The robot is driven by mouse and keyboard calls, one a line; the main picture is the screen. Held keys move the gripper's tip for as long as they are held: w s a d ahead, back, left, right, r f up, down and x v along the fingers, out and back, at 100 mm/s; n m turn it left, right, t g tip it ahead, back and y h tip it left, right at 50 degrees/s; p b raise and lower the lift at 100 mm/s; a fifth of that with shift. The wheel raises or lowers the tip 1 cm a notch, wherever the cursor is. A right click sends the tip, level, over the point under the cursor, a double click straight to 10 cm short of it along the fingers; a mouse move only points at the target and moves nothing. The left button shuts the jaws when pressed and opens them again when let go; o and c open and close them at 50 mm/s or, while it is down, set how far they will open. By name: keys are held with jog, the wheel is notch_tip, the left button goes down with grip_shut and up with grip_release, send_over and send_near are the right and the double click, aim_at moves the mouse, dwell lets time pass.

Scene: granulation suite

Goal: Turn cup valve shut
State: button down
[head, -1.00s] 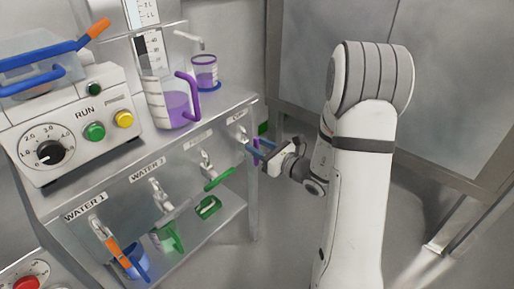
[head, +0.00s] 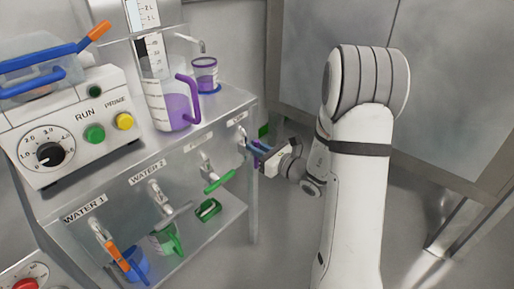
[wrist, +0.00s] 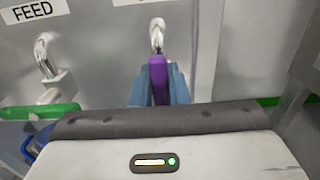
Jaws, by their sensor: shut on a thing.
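The cup valve (head: 242,138) is the rightmost tap on the steel panel. Its purple handle shows between the blue fingers of my gripper (wrist: 158,80) in the wrist view. My gripper (head: 262,153) also shows in the head view, at the right end of the panel, shut on the purple handle (wrist: 158,68). In the wrist view the handle's upper end meets the metal tap body (wrist: 156,35), and its lower part is hidden behind the gripper body.
The green-handled feed valve (wrist: 47,60) is left of my gripper. Water valves with orange (head: 121,258) and grey (head: 176,214) handles are farther left. A purple-handled jug (head: 168,105) and a small cup (head: 205,75) stand on top. Open floor lies to the right.

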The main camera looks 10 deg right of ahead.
jog(key=shift+r+p, duration=0.1)
jog(key=shift+p, duration=0.25)
jog(key=m+p, duration=0.3)
jog(key=p, duration=0.1)
jog(key=shift+w+d+m, duration=0.3)
jog(key=shift+d+m, duration=0.1)
jog(key=shift+w+d+f+m+p, duration=0.25)
jog(key=shift+f+m+p, duration=0.2)
jog(key=shift+m+p, duration=1.75)
jog(key=shift+w+d+f+m+p, duration=0.1)
jog(key=shift+d+f+m+p, duration=0.3)
jog(key=shift+m+p, duration=1.85)
jog(key=shift+w+d+f+m+p, duration=0.15)
jog(key=shift+f+m+p, duration=0.4)
jog(key=shift+m+p, duration=1.65)
jog(key=shift+m+b, duration=0.45)
jog(key=shift+m, duration=0.1)
jog(key=c, duration=1.4)
grip_release()
jog(key=shift+f, duration=0.1)
